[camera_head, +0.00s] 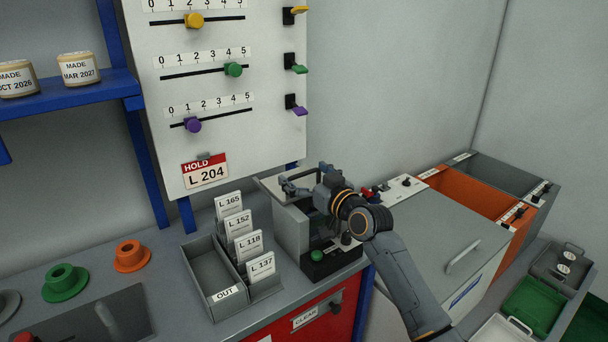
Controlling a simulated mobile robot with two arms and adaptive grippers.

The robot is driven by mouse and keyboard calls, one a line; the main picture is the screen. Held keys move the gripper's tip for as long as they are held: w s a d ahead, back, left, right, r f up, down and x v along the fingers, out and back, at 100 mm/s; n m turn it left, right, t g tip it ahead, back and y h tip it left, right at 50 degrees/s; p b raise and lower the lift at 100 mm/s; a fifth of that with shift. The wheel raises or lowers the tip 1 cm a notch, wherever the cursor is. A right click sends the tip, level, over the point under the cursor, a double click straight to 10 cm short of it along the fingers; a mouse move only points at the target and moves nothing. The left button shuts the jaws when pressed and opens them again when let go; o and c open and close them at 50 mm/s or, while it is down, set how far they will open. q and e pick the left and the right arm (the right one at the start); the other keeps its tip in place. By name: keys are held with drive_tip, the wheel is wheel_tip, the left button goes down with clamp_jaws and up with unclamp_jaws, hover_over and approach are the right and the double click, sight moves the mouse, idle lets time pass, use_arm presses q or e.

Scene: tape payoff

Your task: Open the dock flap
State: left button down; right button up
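The dock appears to be the grey box (291,229) on the counter, right of the card rack, with a green button (317,255) on its dark front base. A thin pale plate (268,189) at its top left edge looks like the flap. It leans outward at the top, and my gripper partly hides it. My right gripper (290,184) is over the box top, its fingers pointing left beside the plate. I cannot tell whether the fingers touch it or how far apart they are. My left gripper is out of view.
A rack of numbered cards (248,245) and an OUT tray (206,277) stand left of the box. A slider panel (215,145) with a HOLD L 204 tag rises behind. A lidded grey bin (440,240) and an orange bin (470,191) are to the right.

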drive_tip(key=shift+w+a+f, duration=0.1)
drive_tip(key=shift+w, duration=0.05)
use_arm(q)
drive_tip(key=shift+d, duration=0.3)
use_arm(e)
drive_tip(key=v, duration=1.2)
